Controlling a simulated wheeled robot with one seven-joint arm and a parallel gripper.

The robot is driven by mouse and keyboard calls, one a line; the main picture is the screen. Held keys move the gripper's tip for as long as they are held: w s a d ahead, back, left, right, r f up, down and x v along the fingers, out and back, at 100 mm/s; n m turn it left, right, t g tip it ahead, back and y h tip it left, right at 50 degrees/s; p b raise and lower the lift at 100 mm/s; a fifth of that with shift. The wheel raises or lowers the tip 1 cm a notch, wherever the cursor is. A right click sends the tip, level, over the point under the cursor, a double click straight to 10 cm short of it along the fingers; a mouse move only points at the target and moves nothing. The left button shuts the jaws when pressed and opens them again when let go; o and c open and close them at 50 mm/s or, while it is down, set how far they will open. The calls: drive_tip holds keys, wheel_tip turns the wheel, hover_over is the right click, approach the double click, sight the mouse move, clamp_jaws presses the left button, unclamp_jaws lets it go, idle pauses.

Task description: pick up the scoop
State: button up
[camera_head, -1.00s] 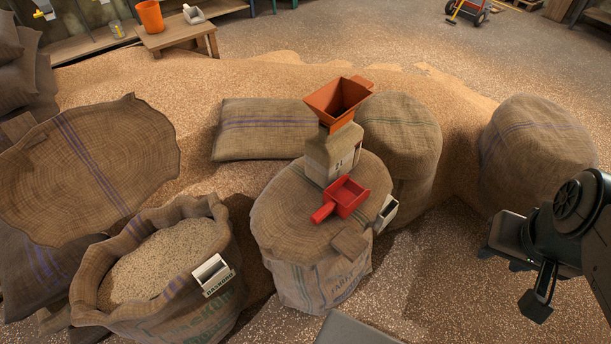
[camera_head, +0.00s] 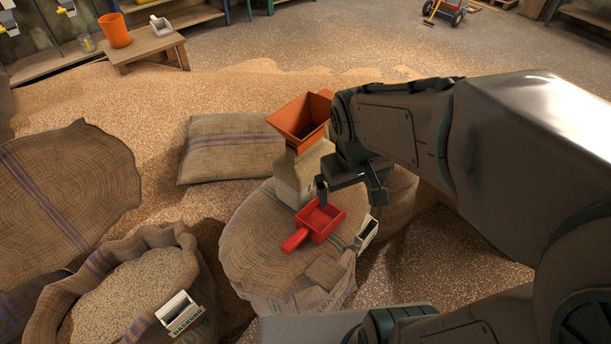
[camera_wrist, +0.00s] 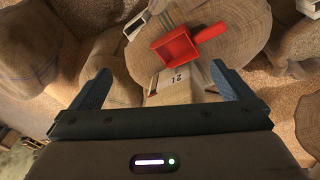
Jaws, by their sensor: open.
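The scoop (camera_head: 315,225) is red, with a square open pan and a short handle pointing to the lower left in the head view. It lies on top of a closed burlap sack (camera_head: 262,242). In the wrist view the scoop (camera_wrist: 180,47) is at the top centre, its handle pointing to the upper right, beyond my fingertips. My gripper (camera_head: 350,197) is above and just behind the scoop's pan. In the wrist view my gripper (camera_wrist: 160,78) has its two fingers wide apart with nothing held between them.
A small upright bag (camera_head: 297,175) marked 21 in the wrist view stands behind the scoop, with an orange hopper (camera_head: 298,122) on it. A white label holder (camera_head: 367,232) hangs on the sack's right side. An open grain sack (camera_head: 130,290) stands at left.

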sight(296, 236)
drive_tip(key=w+a+f+n+g+y+b, duration=0.1)
drive_tip(key=w+a+f+n+b, duration=0.15)
drive_tip(key=a+f, duration=0.4)
drive_tip(key=w+a+f+n+g+b, duration=0.1)
drive_tip(key=w+a+f+n, duration=0.3)
drive_tip(key=f, duration=0.6)
drive_tip(key=f+b, duration=0.1)
drive_tip(key=f, duration=0.3)
drive_tip(key=f+b, duration=0.1)
drive_tip(key=f, duration=0.9)
drive_tip(key=shift+s+a+b, duration=0.2)
drive_tip(key=shift+a+b, duration=0.1)
drive_tip(key=shift+b, duration=0.1)
drive_tip(key=shift+r+m, duration=0.1)
drive_tip(key=shift+m, duration=0.15)
drive_tip(key=c, duration=0.7)
